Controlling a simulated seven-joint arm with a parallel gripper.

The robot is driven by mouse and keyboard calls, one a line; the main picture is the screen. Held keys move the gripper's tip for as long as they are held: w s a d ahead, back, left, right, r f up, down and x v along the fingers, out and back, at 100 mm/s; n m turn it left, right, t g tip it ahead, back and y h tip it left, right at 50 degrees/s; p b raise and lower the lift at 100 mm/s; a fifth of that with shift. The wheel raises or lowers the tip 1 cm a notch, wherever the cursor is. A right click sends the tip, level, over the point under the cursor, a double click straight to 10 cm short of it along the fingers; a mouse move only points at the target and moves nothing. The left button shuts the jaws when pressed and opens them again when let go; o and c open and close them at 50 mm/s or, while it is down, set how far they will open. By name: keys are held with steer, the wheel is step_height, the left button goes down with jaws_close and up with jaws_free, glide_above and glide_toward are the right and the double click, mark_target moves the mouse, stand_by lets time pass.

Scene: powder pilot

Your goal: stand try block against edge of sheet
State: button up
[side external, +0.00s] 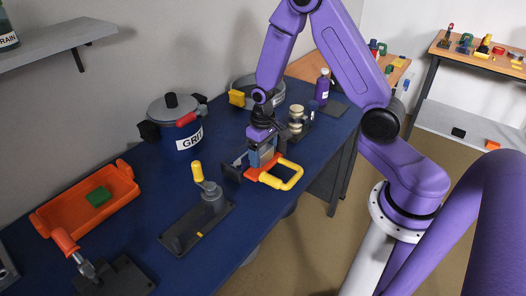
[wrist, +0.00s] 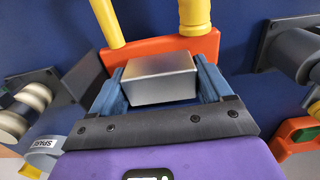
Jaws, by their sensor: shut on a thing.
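A plain silver-grey metal block (wrist: 160,80), which I take for the try block, sits between the blue fingers of my gripper (wrist: 160,66). My gripper (side external: 263,157) is shut on it, low over the blue bench in the side view. An orange piece with a yellow loop handle (side external: 288,177) is right beside the block; its orange bar (wrist: 205,44) lies just beyond the block in the wrist view. I cannot tell whether they touch. I cannot make out a sheet for certain. The block's underside is hidden.
A dark upright piece (side external: 231,171) is close left of my gripper. A yellow-knobbed crank (side external: 213,197), a blue GRIT pot (side external: 180,139) and an orange tray (side external: 65,226) stand further left. Pale stacked rounds (side external: 296,118) and a purple bottle (side external: 322,91) are behind.

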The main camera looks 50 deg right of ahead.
steer(key=shift+f, duration=0.35)
steer(key=o, duration=1.3)
steer(key=shift+r, duration=0.1)
steer(key=shift+r, duration=5.75)
steer(key=shift+s+r, duration=0.15)
steer(key=shift+s, duration=7.85)
